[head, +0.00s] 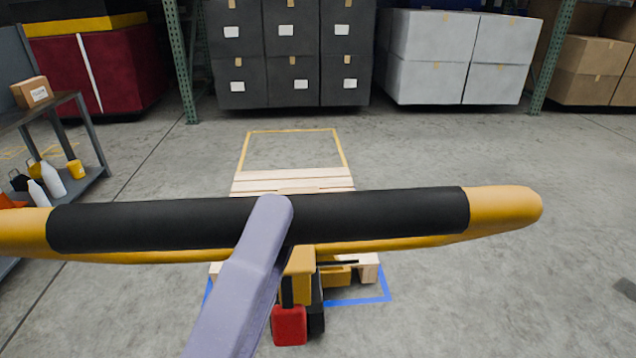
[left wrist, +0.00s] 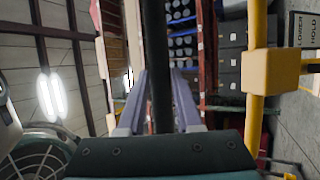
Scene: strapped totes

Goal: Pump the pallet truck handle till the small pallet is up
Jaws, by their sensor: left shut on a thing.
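The pallet truck handle is a yellow bar (head: 505,206) with a black grip (head: 380,215), lying nearly level across the head view. My left gripper (head: 266,215) is on the grip near its middle; one pale lavender finger lies over it. In the left wrist view both fingers (left wrist: 163,100) stand on either side of the black bar. The truck's yellow body (head: 299,262) and a red part (head: 290,326) show below the handle. The small wooden pallet (head: 292,182) is beyond and partly hidden by the handle; its height off the floor cannot be told. My right gripper is out of view.
A blue floor outline (head: 362,301) surrounds the near pallet end; a yellow outline (head: 292,130) marks empty floor beyond. A grey shelf cart (head: 90,140) with bottles stands left. Strapped dark totes (head: 290,50) and grey totes (head: 430,55) stand at the back.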

